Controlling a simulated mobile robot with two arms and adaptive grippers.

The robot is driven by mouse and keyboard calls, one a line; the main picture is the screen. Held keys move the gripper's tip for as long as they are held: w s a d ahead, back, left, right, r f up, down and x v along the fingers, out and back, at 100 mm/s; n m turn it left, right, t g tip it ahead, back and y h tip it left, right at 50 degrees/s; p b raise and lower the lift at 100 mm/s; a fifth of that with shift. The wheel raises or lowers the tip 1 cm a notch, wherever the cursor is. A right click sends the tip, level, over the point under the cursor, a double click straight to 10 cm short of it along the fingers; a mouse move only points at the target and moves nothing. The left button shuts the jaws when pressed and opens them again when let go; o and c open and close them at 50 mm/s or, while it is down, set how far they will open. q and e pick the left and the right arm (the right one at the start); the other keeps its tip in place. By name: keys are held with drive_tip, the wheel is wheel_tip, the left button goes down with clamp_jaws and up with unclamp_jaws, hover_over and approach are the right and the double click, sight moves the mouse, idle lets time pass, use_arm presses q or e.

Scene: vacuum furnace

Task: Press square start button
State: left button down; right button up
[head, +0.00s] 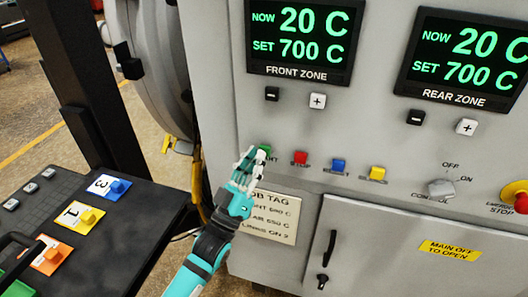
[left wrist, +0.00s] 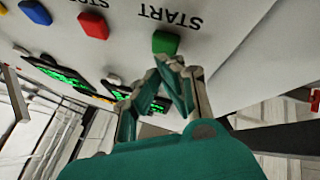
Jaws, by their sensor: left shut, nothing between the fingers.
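The green square start button (head: 265,149) is on the grey furnace panel, partly hidden behind my left gripper's fingers in the head view. In the left wrist view the shut fingertips (left wrist: 169,63) lie right by the button's edge. I cannot tell whether they touch it. My right gripper is not in view.
Red (head: 300,158), blue (head: 338,165) and yellow (head: 377,173) buttons sit in a row to the right. Beyond are a control knob (head: 440,188) and a red stop button (head: 516,195). A job tag (head: 270,217) hangs below. A dark table (head: 110,235) with numbered blocks stands left.

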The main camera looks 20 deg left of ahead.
use_arm(q)
drive_tip(key=shift+w, duration=0.5)
idle(0.7)
drive_tip(key=shift+s, duration=0.9)
drive_tip(key=s+p, duration=0.2)
drive_tip(key=s, duration=0.3)
idle(0.3)
idle(0.8)
